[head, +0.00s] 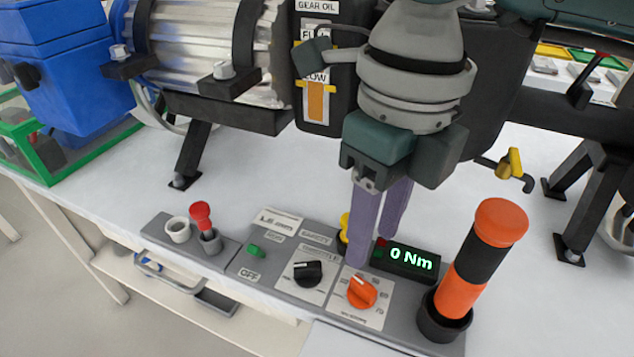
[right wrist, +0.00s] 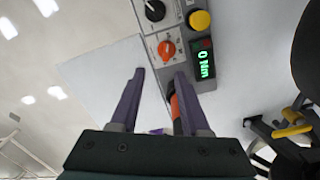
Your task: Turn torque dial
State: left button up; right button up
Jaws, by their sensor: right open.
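The torque dial is an orange knob (head: 362,292) on a white scale plate on the grey control panel (head: 385,328). The knob also shows in the right wrist view (right wrist: 167,48), ahead of the fingertips. My right gripper (head: 372,250) points down over the panel, its two purple fingers apart with nothing between them. In the right wrist view the gripper (right wrist: 160,73) is open just short of the dial, apart from it. A black display (head: 411,260) beside the dial reads 0 Nm in green. My left gripper is not in view.
A black knob (head: 307,273) sits left of the dial. A tall orange and black cylinder (head: 485,245) stands in a dark cup to the right. A yellow button (right wrist: 200,20) is partly hidden in the head view.

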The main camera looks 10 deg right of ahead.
aim_at(370, 289)
jog(key=f, duration=0.3)
jog(key=f+b, duration=0.1)
jog(key=f, duration=0.2)
jog(key=d+f, duration=0.1)
jog(key=f, duration=0.2)
jog(key=shift+f, duration=0.55)
jog(key=shift+w, duration=0.1)
jog(key=c, duration=0.7)
grip_shut()
